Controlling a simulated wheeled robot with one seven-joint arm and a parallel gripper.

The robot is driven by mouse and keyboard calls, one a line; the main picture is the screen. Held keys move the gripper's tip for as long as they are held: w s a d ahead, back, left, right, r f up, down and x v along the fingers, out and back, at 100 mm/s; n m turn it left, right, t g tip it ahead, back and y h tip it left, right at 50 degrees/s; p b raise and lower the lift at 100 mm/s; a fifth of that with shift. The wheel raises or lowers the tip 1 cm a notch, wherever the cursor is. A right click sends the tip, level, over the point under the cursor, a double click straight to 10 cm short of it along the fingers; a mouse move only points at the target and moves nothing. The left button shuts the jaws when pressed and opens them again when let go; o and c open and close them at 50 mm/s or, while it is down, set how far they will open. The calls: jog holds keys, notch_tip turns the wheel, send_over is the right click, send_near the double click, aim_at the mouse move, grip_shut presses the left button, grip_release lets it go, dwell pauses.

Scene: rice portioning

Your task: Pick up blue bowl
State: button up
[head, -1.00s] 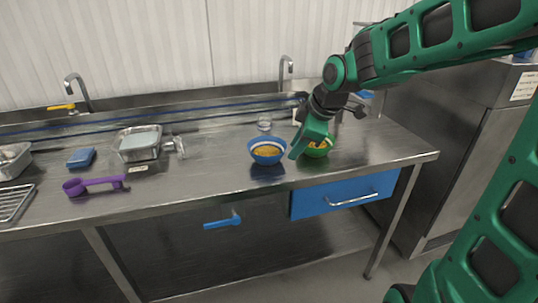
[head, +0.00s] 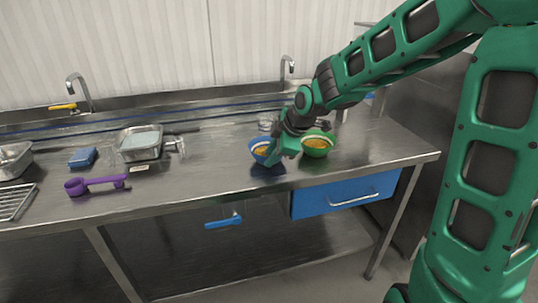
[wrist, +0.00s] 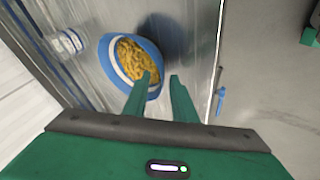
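The blue bowl (head: 257,156) stands on the steel table with yellow-orange food in it. My gripper (head: 272,159) is at its right side and hides part of it. In the wrist view the blue bowl (wrist: 149,49) shows a white band inside and the food heaped in it. My gripper (wrist: 161,77) is open there, its two green fingers apart. The left finger's tip overlaps the bowl's inside and the right finger's tip lies outside the rim. I cannot tell whether either finger touches the bowl.
A green bowl (head: 327,151) with similar food stands close to the right. A clear glass (head: 265,124) is behind the blue bowl and also shows in the wrist view (wrist: 66,42). A purple scoop (head: 95,184), a blue sponge (head: 82,157) and a metal tray (head: 140,152) lie left.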

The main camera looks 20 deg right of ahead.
jog(key=shift+x, duration=1.05)
jog(key=shift+c, duration=0.4)
grip_shut()
